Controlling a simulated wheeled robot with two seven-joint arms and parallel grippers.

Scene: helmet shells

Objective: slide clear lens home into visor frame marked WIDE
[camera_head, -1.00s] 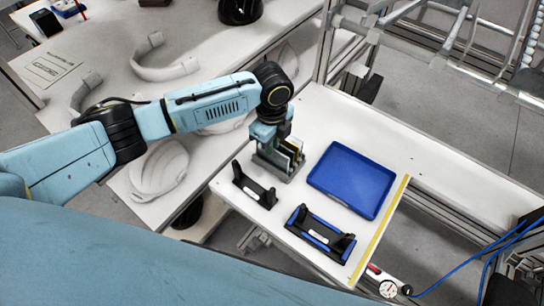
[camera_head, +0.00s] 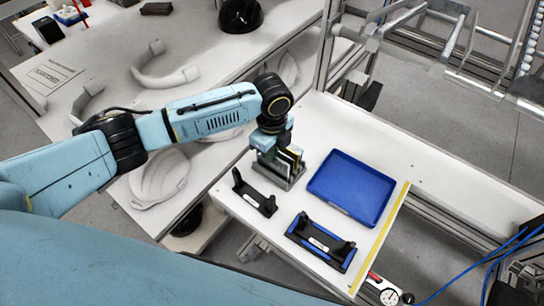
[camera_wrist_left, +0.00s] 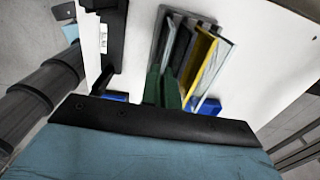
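A grey rack (camera_head: 285,178) stands on the white bench and holds several upright lenses. In the left wrist view they include dark ones, a yellow one (camera_wrist_left: 203,62) and a pale see-through one at the right (camera_wrist_left: 219,66), which looks like the clear lens. My left gripper (camera_head: 270,150) is low over the rack. Its green fingers (camera_wrist_left: 164,78) are close together at the rack's near end; whether they pinch a lens is unclear. A black visor frame (camera_head: 255,195) and a blue-and-black visor frame (camera_head: 321,241) lie in front. Their labels are too small to read. My right gripper is not in view.
A blue tray (camera_head: 352,187) lies right of the rack. A yellow strip (camera_head: 381,238) marks the bench's right side, with a dial gauge (camera_head: 388,294) near its front end. White helmet shells (camera_head: 160,177) lie on the left table. Bare bench lies behind the tray.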

